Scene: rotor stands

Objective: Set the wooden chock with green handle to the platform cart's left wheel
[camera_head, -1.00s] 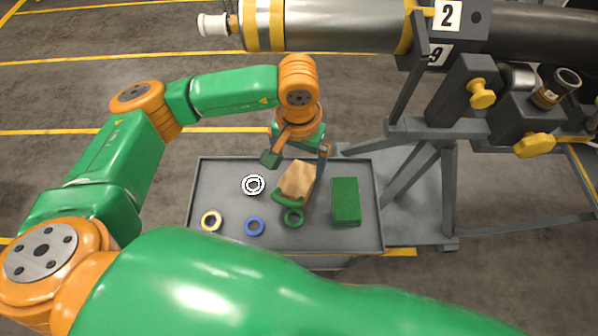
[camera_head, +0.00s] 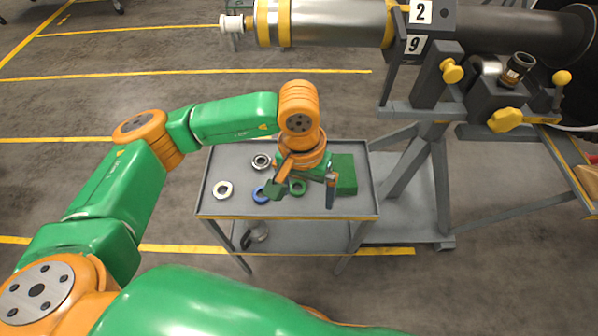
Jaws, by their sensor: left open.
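The wooden chock with the green handle is not visible now. My left gripper (camera_head: 304,192) hangs over the middle of the grey tray top of a trolley (camera_head: 290,211) and covers the spot where the chock lay earlier. Its jaws are open, one finger on each side, and I see nothing between them except a green ring (camera_head: 298,188) below on the tray. Whether the chock is behind the gripper, I cannot tell. I cannot make out the platform cart or its left wheel for certain. My right gripper is not in view.
On the tray lie a cream ring (camera_head: 222,190), a dark-and-white ring (camera_head: 261,162), a blue ring (camera_head: 261,195) and a green block (camera_head: 346,176). A grey rotor stand (camera_head: 436,190) with a long cylinder (camera_head: 330,25) stands close right and behind. Open floor lies left.

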